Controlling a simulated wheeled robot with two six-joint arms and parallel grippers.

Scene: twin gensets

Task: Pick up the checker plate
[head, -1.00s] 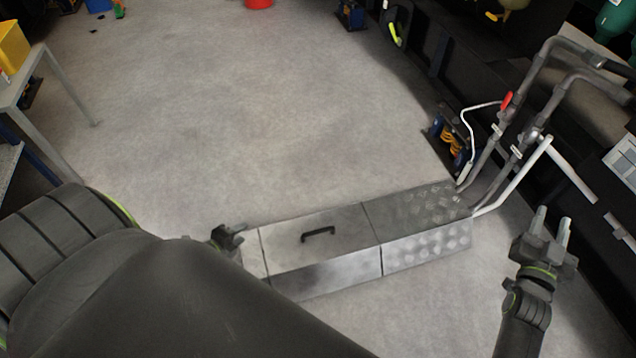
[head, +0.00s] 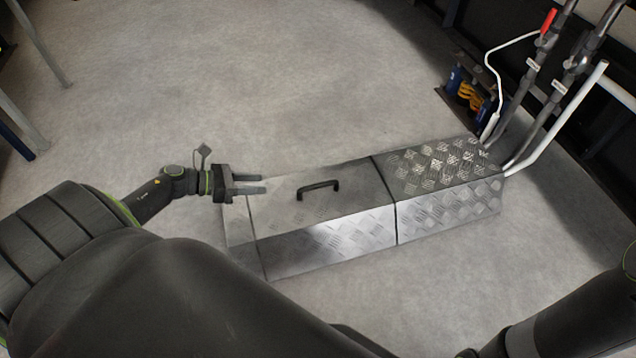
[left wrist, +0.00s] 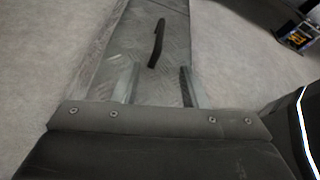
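The checker plate (head: 346,187) is a grey metal cover with a raised diamond pattern, the middle section of a long low box on the floor. A dark bar handle (head: 318,186) stands on its top. My left gripper (head: 263,184) is open and empty, over the left end of the plate, its fingers pointing toward the handle but apart from it. In the left wrist view the handle (left wrist: 156,44) lies ahead of and between the two fingers (left wrist: 157,84). My right gripper is out of view; only part of my right arm shows at the lower right.
A second patterned section (head: 440,167) adjoins the plate on the right. Grey pipes (head: 527,85) with a red-handled valve (head: 548,22) and a white pipe (head: 560,115) rise beyond it. A blue and yellow device (head: 465,92) stands behind. The floor (head: 240,80) behind the box is clear.

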